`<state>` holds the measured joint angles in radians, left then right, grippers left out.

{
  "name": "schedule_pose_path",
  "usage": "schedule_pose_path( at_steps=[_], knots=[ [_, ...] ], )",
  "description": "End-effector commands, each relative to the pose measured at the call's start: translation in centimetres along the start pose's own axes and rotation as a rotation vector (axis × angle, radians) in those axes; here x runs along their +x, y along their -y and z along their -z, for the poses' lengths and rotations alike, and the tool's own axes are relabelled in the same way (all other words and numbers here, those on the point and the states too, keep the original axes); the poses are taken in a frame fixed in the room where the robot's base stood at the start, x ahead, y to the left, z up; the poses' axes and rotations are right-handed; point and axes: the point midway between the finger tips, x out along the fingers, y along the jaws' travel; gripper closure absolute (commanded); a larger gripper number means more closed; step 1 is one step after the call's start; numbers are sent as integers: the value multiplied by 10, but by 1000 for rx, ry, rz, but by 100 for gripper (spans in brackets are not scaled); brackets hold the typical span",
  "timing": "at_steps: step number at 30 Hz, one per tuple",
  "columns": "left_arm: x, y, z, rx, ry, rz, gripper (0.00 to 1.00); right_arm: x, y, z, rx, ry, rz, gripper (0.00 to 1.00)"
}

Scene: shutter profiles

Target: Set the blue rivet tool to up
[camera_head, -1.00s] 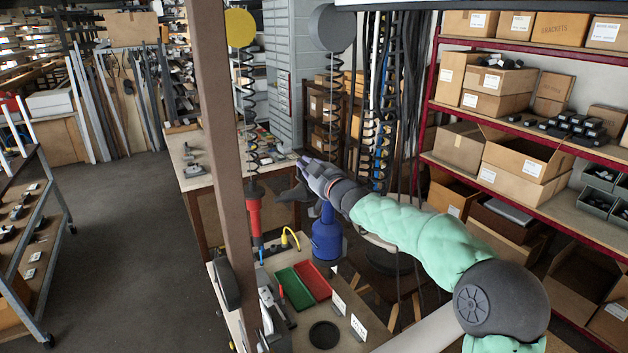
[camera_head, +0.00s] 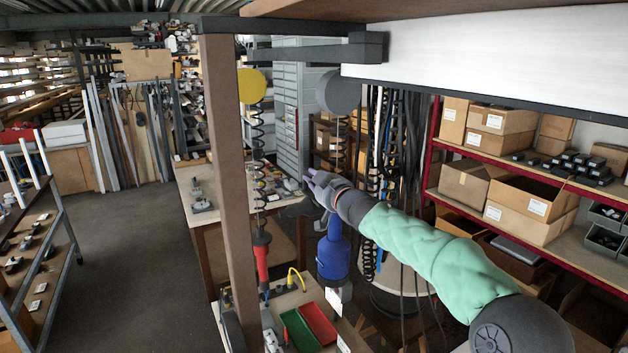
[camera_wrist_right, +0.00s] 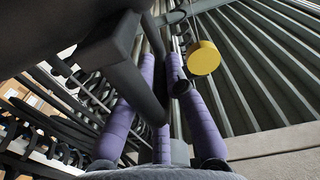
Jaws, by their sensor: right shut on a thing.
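The blue rivet tool (camera_head: 333,257) hangs roughly upright under the grey disc (camera_head: 338,92), with its wide blue body at the bottom. My right gripper (camera_head: 318,186) is shut on the upper part of the tool. The exact hold is largely hidden by the hand. In the right wrist view its purple fingers (camera_wrist_right: 160,85) close around a dark bar-like part (camera_wrist_right: 135,75). My left gripper is out of view.
A red tool (camera_head: 262,260) hangs left of the blue one, under a yellow disc (camera_head: 251,86). A bench with green (camera_head: 299,331) and red (camera_head: 318,322) trays lies below. A brown post (camera_head: 228,190) stands left. Loaded shelves (camera_head: 530,190) fill the right.

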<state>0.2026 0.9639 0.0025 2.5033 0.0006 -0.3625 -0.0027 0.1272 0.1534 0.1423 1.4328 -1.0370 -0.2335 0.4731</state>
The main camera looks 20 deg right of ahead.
Motion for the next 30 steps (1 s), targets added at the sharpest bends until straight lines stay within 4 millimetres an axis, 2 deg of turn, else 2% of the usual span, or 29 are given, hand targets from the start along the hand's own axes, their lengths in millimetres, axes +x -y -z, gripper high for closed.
schedule_pose_path(
  at_steps=[1, 4, 5, 6, 7, 20, 25, 30],
  knots=[
    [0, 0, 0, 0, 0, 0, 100, -1, -2, 7, -1, -13, -3, 100],
    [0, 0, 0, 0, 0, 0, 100, -2, -3, 9, -2, -15, -4, 100],
    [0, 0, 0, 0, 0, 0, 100, -2, -3, 9, -2, -16, -4, 78],
    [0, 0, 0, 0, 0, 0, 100, -2, -3, 10, -2, -17, -4, 67],
    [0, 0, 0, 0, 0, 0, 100, -2, -3, 10, -2, -17, -4, 63],
    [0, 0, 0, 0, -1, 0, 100, -6, -2, 6, -1, -10, -3, 63],
    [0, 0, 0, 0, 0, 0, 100, -24, -2, 6, -1, -11, -3, 63],
    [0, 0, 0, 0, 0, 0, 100, -53, -2, 6, -1, -11, -4, 63]
  ],
)
